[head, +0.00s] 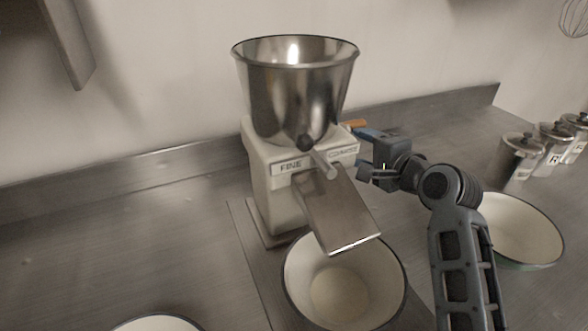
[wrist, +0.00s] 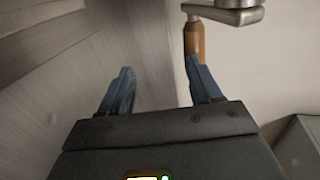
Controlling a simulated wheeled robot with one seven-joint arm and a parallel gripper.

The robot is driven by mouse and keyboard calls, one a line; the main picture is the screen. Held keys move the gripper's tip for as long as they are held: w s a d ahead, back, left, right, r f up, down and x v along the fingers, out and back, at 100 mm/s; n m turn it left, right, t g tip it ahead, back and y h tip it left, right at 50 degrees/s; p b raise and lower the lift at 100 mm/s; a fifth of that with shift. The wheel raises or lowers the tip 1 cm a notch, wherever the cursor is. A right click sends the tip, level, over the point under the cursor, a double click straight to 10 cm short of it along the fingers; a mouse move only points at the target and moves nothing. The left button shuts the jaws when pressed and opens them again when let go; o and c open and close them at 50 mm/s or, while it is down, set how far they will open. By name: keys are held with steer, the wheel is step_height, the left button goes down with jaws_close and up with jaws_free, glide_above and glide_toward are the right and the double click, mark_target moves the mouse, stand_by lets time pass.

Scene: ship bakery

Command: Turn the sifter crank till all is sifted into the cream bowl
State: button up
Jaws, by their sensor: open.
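The sifter (head: 258,185) is a cream machine with a steel hopper (head: 295,85) and plates reading FINE and COARSE. Its steel chute (head: 342,212) slopes over a cream-lined bowl (head: 300,275), which has a pale round patch of powder at its bottom. The hopper's inside contents are hidden. The crank's wooden handle (head: 355,123) shows behind the sifter's right side. In the wrist view the handle (wrist: 194,42) hangs from a metal crank arm (wrist: 225,15). My gripper (head: 362,152) is open beside the sifter. In the wrist view the handle is by the right fingertip, not clearly between the fingers (wrist: 159,68).
Another cream-lined bowl (head: 520,230) with a greenish outside stands right of my arm. A third bowl (head: 155,323) shows at the bottom edge. Several lidded steel canisters (head: 518,158) stand far right. The counter's left side is clear, with a wall behind.

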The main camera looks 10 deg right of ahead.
steer(key=shift+s, duration=0.1)
steer(key=p+v, duration=0.4)
steer(key=v, duration=0.3)
steer(key=shift+s+d, duration=0.15)
steer(key=shift+s, duration=0.2)
steer(key=shift+r, duration=0.1)
